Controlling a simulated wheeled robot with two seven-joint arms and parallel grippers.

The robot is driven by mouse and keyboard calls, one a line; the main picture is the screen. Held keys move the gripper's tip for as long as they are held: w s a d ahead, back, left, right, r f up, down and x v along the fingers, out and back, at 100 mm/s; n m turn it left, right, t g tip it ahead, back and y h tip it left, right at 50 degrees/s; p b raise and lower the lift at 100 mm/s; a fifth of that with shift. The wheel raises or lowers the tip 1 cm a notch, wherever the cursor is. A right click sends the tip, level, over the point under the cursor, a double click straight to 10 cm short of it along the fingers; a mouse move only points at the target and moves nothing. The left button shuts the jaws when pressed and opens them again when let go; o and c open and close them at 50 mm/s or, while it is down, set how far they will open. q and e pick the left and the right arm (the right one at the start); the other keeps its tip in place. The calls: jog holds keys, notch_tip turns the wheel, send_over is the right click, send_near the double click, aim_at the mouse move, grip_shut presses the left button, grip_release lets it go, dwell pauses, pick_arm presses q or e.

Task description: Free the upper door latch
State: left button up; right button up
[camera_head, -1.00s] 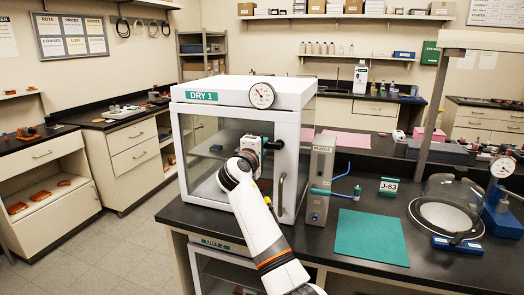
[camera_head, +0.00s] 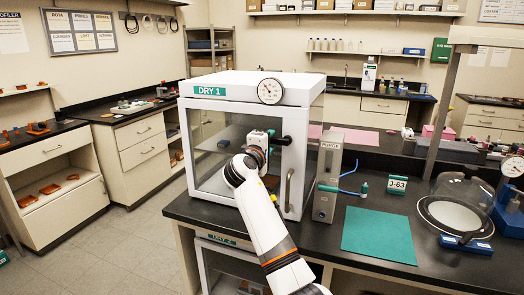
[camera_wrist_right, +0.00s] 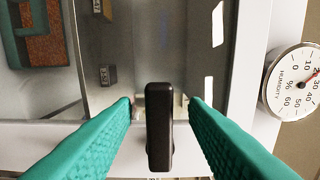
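The upper door latch is a dark upright bar (camera_wrist_right: 160,125) on the door edge of the DRY 1 cabinet (camera_head: 240,89). In the head view the latch (camera_head: 285,141) shows as a small black piece high on the cabinet's right front edge. My right gripper (camera_wrist_right: 160,103) is open, with its green fingers on either side of the latch and a visible gap on both sides. In the head view my right gripper (camera_head: 274,139) is at the upper door, just left of the latch, partly hidden by its own wrist. The door looks shut. My left gripper is not in view.
A vertical door handle (camera_head: 289,190) sits below the latch. A humidity dial (camera_head: 270,91) is on the cabinet's top edge. A green mat (camera_head: 378,235) and a glass dome (camera_head: 455,200) lie further right.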

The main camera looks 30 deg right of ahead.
jog(key=b+v, duration=0.2)
jog(key=v, duration=0.9)
jog(key=w+a+f+n+y, duration=0.2)
jog(key=f+y, duration=0.1)
jog(key=f, duration=1)
jog(key=w+a+f+n+y, duration=0.1)
jog(key=w+a+f+y, duration=0.15)
jog(key=f, duration=1.05)
jog(key=s+a+f+g+y, duration=0.15)
jog(key=s+f, duration=0.25)
jog(key=f, duration=0.6)
jog(key=s+f+g+y, duration=0.15)
jog(key=s+f, duration=0.35)
jog(key=f, duration=0.5)
jog(key=s+a+f+g+y, duration=0.15)
jog(key=s+f, duration=0.25)
jog(key=f, duration=0.5)
jog(key=s+f+m+g+y, duration=0.3)
jog(key=s+f, duration=1.4)
jog(key=s, duration=0.2)
jog(key=s+f+m+g, duration=0.1)
jog(key=s+f, duration=0.3)
jog(key=s, duration=1.1)
jog(key=s+f+m+g, duration=0.2)
jog(key=s+f+m, duration=0.2)
jog(key=s, duration=1)
jog(key=shift+s+f+m+y, duration=0.3)
jog(key=shift+s+f+y, duration=0.1)
jog(key=shift+f, duration=0.05)
